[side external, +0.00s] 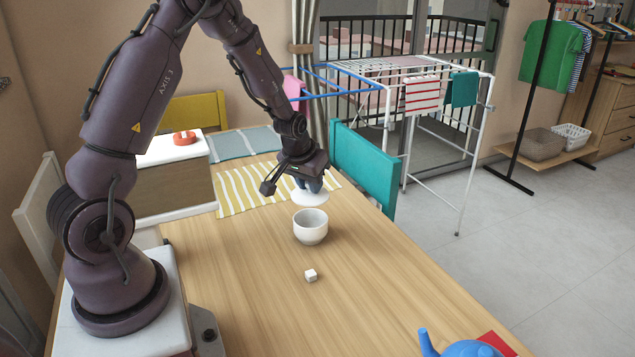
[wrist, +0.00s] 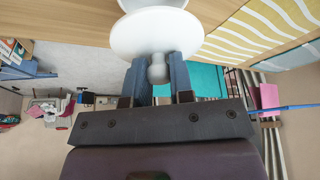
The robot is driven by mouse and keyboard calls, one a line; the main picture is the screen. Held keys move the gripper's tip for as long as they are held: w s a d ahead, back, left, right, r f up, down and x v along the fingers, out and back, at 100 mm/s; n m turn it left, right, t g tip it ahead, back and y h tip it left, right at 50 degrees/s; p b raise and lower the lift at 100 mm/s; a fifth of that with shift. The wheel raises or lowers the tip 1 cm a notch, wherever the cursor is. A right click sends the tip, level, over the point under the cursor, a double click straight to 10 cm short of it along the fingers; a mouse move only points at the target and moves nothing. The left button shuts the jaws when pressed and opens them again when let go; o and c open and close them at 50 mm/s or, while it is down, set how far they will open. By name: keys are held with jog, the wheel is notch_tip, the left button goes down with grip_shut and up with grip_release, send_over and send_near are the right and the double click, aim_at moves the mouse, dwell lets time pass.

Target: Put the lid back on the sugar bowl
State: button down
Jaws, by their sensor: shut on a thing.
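The sugar bowl (side external: 310,228) is a round white bowl standing open and upright on the wooden table. The white lid (side external: 309,198) is held in the air above the bowl, slightly toward the back, apart from its rim. In the wrist view the lid (wrist: 155,37) is a white disc with a grey knob. My gripper (side external: 309,184) is shut on the knob, one blue finger on each side; the fingers also show in the wrist view (wrist: 158,72). Part of the bowl (wrist: 150,4) shows behind the lid at the top of the wrist view.
A white sugar cube (side external: 311,275) lies on the table in front of the bowl. A blue teapot (side external: 465,348) stands on a red mat at the front right. Striped cloth (side external: 240,195) lies behind the bowl.

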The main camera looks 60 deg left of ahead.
aim_at(308, 195)
jog(key=shift+f, duration=2.8)
jog(key=shift+f, duration=0.15)
jog(key=shift+c, duration=2.2)
grip_release()
jog(key=shift+r, duration=3.5)
jog(key=shift+c, duration=0.2)
grip_shut()
